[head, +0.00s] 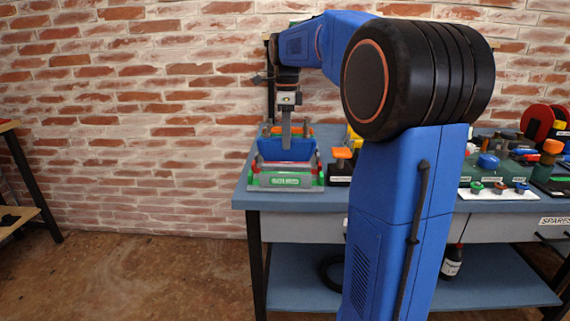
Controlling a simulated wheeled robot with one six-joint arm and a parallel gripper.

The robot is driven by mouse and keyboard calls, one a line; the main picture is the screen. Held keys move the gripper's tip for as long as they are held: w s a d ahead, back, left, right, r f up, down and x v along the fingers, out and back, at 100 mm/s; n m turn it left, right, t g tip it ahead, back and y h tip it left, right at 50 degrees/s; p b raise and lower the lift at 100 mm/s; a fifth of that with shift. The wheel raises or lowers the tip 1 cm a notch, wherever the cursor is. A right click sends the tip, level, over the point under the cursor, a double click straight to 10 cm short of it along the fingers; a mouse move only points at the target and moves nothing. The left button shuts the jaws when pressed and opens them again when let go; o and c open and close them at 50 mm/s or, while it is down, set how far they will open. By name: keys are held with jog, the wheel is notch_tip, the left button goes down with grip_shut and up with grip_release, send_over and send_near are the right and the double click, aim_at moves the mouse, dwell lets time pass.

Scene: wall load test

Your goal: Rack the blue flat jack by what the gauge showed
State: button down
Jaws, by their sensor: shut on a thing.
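The blue flat jack (287,150) is at the left end of the bench, over a grey rack (286,189) with a green front label too small to read surely. My gripper (287,138) points down from above and is shut on the blue flat jack. I cannot tell whether the jack touches the rack or hangs just above it. Red and green parts show along the rack's sides. I cannot make out a gauge; my arm hides the middle of the bench.
The blue bench (245,198) stands against a brick wall. A dark block with an orange top (342,160) is close right of the rack. A white tray with coloured knobs (497,193) and a red reel (540,122) are at the right.

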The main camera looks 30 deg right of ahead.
jog(key=shift+f, duration=0.5)
jog(key=c, duration=1.2)
grip_release()
jog(key=shift+r, duration=0.1)
jog(key=shift+r, duration=3.9)
